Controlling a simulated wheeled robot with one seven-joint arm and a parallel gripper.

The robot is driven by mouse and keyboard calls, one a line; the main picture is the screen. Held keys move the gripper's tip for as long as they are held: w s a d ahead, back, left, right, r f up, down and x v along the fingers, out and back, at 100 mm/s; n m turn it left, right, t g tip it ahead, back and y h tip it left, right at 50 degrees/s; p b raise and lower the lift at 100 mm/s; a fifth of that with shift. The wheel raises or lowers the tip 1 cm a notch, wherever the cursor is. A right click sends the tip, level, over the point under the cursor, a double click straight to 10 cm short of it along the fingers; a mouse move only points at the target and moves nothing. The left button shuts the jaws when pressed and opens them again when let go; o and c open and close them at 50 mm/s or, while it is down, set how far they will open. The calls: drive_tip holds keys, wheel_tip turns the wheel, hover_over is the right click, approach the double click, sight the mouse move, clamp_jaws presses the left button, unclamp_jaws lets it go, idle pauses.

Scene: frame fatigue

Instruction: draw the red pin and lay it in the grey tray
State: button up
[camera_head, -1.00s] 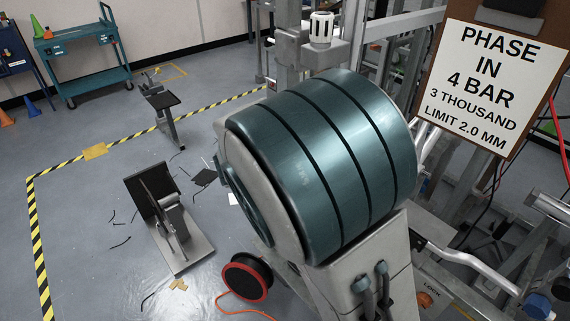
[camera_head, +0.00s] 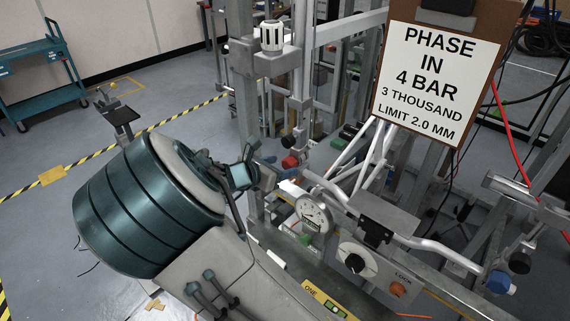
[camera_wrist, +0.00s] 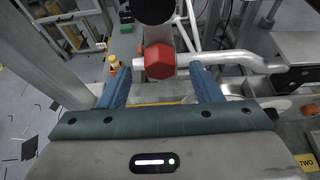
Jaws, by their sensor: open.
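The red pin's hexagonal head (camera_wrist: 160,62) shows in the wrist view, between and just beyond the two blue fingers. A pale shaft shows at its left side. My gripper (camera_wrist: 161,80) is open, with a finger on either side of the head and a gap to each. In the head view a red knob (camera_head: 290,162) that looks like the same pin sits on the frame, just right of my gripper (camera_head: 262,173). I cannot pick out the grey tray for certain; a flat grey surface (camera_head: 388,212) lies right of the gauge.
A dial gauge (camera_head: 313,213) and a panel with a dark knob (camera_head: 355,262) stand close right of my gripper. A bent grey pipe (camera_head: 430,243) crosses to the right. A sign (camera_head: 435,80) hangs above. Steel uprights (camera_head: 300,70) rise behind.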

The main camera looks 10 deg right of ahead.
sight(286, 164)
drive_tip(key=shift+x, duration=1.55)
drive_tip(key=c, duration=1.2)
drive_tip(key=shift+o, duration=0.2)
drive_tip(key=shift+s+a, duration=0.85)
drive_tip(key=shift+a, duration=0.35)
drive_tip(key=shift+s+a, duration=0.9)
drive_tip(key=shift+a, duration=0.25)
drive_tip(key=shift+s+a, duration=0.1)
drive_tip(key=shift+s+a, duration=0.55)
drive_tip(key=shift+a, duration=0.3)
drive_tip(key=shift+s+a, duration=0.6)
drive_tip(key=shift+a, duration=0.2)
